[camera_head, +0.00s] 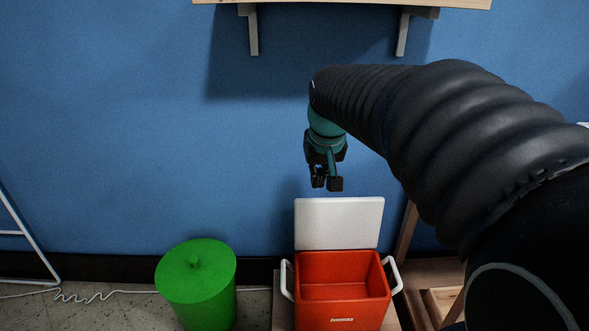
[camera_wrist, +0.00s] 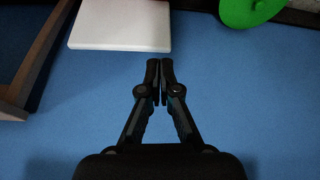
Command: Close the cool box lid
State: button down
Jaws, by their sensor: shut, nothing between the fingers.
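The cool box (camera_head: 342,313) is red with white side handles and stands low in front of the blue wall. Its inside shows, and it looks empty. The white lid (camera_head: 339,223) stands upright at the back of the box, open. My gripper (camera_head: 326,185) is above the lid's top edge in the head view, pointing down, apart from the lid. In the wrist view my gripper (camera_wrist: 160,66) has its fingertips together with nothing between them. The lid also shows there (camera_wrist: 121,25), just beyond the fingertips and to the left.
A green lidded bin (camera_head: 197,285) stands left of the cool box. A wooden shelf (camera_head: 340,3) on brackets is on the wall above. A wooden frame (camera_head: 406,232) is right of the lid. A white cable (camera_head: 95,297) lies on the floor at left.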

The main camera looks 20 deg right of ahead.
jog(key=w+d+f+m+g, duration=0.1)
jog(key=w+d+f, duration=0.35)
jog(key=w, duration=0.35)
jog(key=w+d+f+g, duration=0.1)
jog(key=w+d+f, duration=0.2)
jog(key=w+d, duration=0.45)
jog(key=f, duration=0.3)
jog(key=w+f, duration=0.1)
jog(key=f, duration=0.2)
jog(key=a+f+b, duration=0.1)
jog(key=f, duration=0.2)
jog(key=shift+w+a, duration=0.1)
jog(key=shift+w, duration=0.2)
jog(key=shift+s+a, duration=0.25)
jog(key=shift+s, duration=0.6)
